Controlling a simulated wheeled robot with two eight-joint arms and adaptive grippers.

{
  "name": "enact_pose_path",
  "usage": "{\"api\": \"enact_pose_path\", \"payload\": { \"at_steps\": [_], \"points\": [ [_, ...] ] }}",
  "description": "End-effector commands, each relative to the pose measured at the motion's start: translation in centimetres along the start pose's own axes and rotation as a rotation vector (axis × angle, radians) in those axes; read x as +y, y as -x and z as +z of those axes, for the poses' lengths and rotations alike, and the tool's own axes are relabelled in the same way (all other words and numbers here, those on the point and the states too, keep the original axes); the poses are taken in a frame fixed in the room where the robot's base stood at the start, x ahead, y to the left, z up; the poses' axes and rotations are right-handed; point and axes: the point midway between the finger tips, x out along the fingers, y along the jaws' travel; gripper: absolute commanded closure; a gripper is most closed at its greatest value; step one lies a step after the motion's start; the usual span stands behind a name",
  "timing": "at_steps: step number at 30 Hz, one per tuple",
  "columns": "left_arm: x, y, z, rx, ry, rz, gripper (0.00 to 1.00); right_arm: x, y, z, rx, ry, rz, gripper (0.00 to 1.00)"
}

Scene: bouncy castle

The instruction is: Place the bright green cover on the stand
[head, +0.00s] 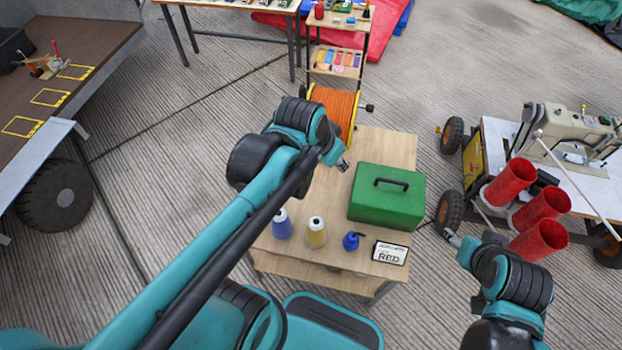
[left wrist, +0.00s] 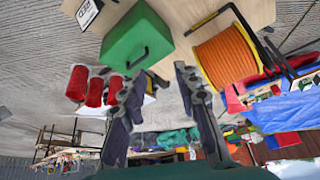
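A green box-shaped cover with a black handle on top (head: 387,197) sits upright on the right part of a light wooden table, the likely stand (head: 385,148). In the left wrist view the cover (left wrist: 137,38) appears upside down, beyond my left gripper's fingers. My left gripper (head: 344,165) is above the table, to the left of the cover and apart from it. Its two fingers (left wrist: 158,72) are spread with nothing between them. My right gripper (head: 452,237) is low at the right, beside the table and apart from the cover; its finger opening is too small to judge.
An orange spool (head: 335,108) stands behind. At the right, a wheeled cart carries a sewing machine (head: 575,132) and red cylinders (head: 511,182).

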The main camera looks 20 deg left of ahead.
Motion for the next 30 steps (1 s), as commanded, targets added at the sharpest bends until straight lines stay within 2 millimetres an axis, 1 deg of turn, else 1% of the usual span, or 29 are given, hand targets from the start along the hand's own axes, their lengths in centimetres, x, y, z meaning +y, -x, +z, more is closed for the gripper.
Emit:
{"api": "enact_pose_path", "payload": {
  "at_steps": [1,3,6,10,15,30],
  "points": [
    [-0.1,0.5,1.6,0.023,0.043,-0.025,0.69,0.0,0.0,0.0,0.000,0.000,0.000,0.44],
    [-0.3,1.0,3.1,0.056,0.102,-0.056,0.69,0.0,0.0,0.0,0.000,0.000,0.000,0.44],
    [-0.5,1.3,5.0,0.099,0.174,-0.089,0.69,0.0,0.0,0.0,0.000,0.000,0.000,0.44],
    [-0.7,1.4,6.5,0.138,0.233,-0.114,0.69,0.0,0.0,0.0,0.000,0.000,0.000,0.44],
    [-0.8,1.4,7.0,0.156,0.260,-0.125,0.69,0.0,0.0,0.0,0.000,0.000,0.000,0.44],
    [-0.8,1.4,7.0,0.155,0.259,-0.124,0.69,0.0,0.0,0.0,0.000,0.000,0.000,0.44]
  ]
}}
